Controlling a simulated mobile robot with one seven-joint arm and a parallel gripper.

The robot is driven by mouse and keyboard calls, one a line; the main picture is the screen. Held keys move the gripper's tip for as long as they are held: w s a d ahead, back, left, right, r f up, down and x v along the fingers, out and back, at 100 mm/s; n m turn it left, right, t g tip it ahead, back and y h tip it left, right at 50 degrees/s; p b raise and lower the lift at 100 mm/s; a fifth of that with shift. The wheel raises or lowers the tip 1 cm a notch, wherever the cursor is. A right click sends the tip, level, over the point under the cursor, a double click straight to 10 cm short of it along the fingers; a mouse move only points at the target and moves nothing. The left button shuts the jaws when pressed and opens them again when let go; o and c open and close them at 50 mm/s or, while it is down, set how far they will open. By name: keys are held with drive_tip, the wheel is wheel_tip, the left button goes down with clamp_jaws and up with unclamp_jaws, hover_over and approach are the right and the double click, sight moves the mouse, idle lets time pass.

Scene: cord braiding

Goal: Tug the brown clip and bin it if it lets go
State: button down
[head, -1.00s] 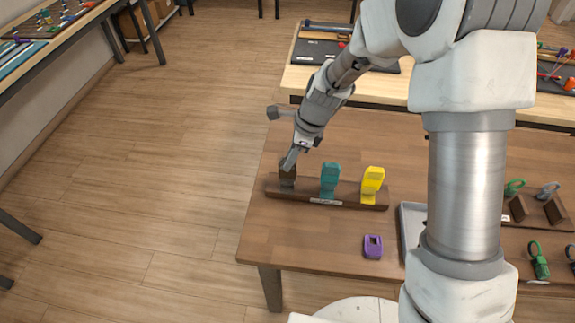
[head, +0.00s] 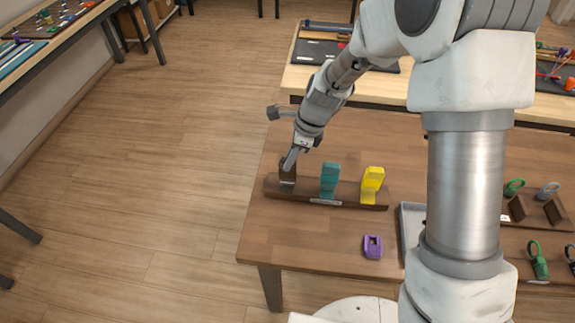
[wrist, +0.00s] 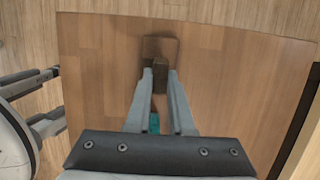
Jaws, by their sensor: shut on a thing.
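The brown clip (head: 287,174) stands at the left end of a dark wooden rail (head: 310,197) on the table. My gripper (head: 289,160) is shut on its upper part from above. In the wrist view my two fingertips (wrist: 160,72) close around the brown clip (wrist: 161,62), above the rail's end. The clip appears upright and still at the rail; whether its jaws grip the rail cannot be made out. A grey tray (head: 405,222), possibly the bin, shows only at its left side; my arm hides the rest.
A teal clip (head: 329,180) and a yellow clip (head: 372,184) stand on the same rail. A purple clip (head: 373,246) lies on the table in front. Green clips (head: 540,264) and wooden blocks are at the right. The table's left front area is clear.

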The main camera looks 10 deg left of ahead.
drive_tip(key=shift+f, duration=0.1)
drive_tip(key=c, duration=0.7)
unclamp_jaws()
drive_tip(key=shift+o, duration=0.2)
drive_tip(key=shift+o, duration=1.3)
drive_tip(key=p+v, duration=0.4)
drive_tip(key=v, duration=0.2)
